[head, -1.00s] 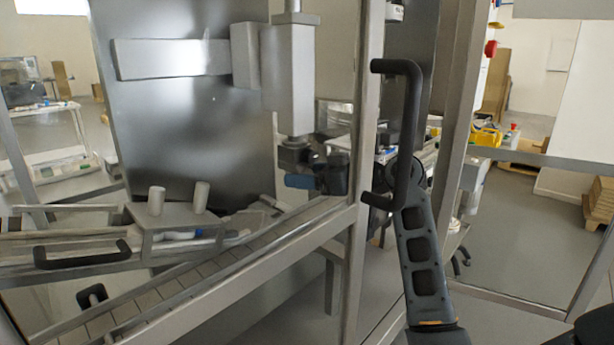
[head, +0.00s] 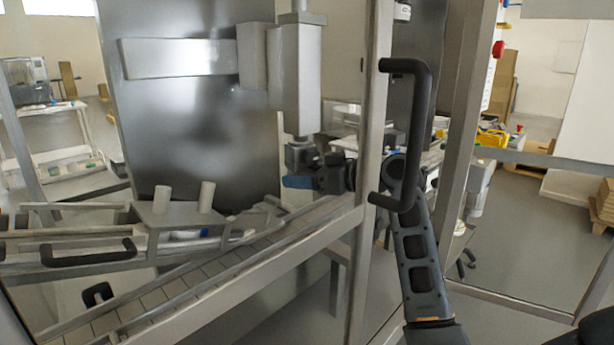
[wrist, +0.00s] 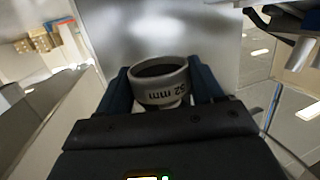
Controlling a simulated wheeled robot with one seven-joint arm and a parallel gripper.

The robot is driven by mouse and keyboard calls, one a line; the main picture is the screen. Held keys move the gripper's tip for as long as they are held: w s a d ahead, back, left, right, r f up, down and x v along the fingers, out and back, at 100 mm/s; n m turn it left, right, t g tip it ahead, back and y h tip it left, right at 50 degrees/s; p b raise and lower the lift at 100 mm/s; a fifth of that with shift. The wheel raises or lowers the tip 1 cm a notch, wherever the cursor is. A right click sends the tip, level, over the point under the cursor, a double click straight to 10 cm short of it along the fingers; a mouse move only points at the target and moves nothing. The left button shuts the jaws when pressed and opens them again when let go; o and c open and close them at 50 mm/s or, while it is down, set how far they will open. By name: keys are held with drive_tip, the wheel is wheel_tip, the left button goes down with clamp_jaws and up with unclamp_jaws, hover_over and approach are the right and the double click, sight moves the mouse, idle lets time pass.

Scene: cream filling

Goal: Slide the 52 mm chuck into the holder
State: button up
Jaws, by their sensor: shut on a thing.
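The 52 mm chuck (wrist: 160,84) is a grey ring with a dark open top and "52 mm" printed on its side, upside down in the wrist view. My gripper (wrist: 162,92) is shut on it, with one blue finger at each side. In the head view my gripper (head: 299,182) is inside the machine frame, just below the vertical filling unit (head: 293,85). A grey block (head: 299,154) sits under that unit, close above my fingers. I cannot tell the holder apart there, nor whether the chuck touches it.
A steel frame post (head: 366,140) with a black handle (head: 425,130) stands close to my arm. A sloping conveyor (head: 205,280) runs below and left of the gripper. A steel block with two pegs (head: 175,215) stands at the left.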

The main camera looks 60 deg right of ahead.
drive_tip(key=shift+w+d+r, duration=0.1)
drive_tip(key=shift+d+r, duration=0.1)
drive_tip(key=shift+r, duration=0.65)
drive_tip(key=o, duration=1.7)
drive_tip(key=shift+d, duration=0.1)
drive_tip(key=shift+s+d+f+b, duration=0.1)
drive_tip(key=shift+s+b, duration=0.2)
drive_tip(key=shift+s, duration=1.65)
drive_tip(key=shift+s+f+b, duration=0.1)
drive_tip(key=shift+s+b, duration=0.15)
drive_tip(key=shift+s, duration=1.65)
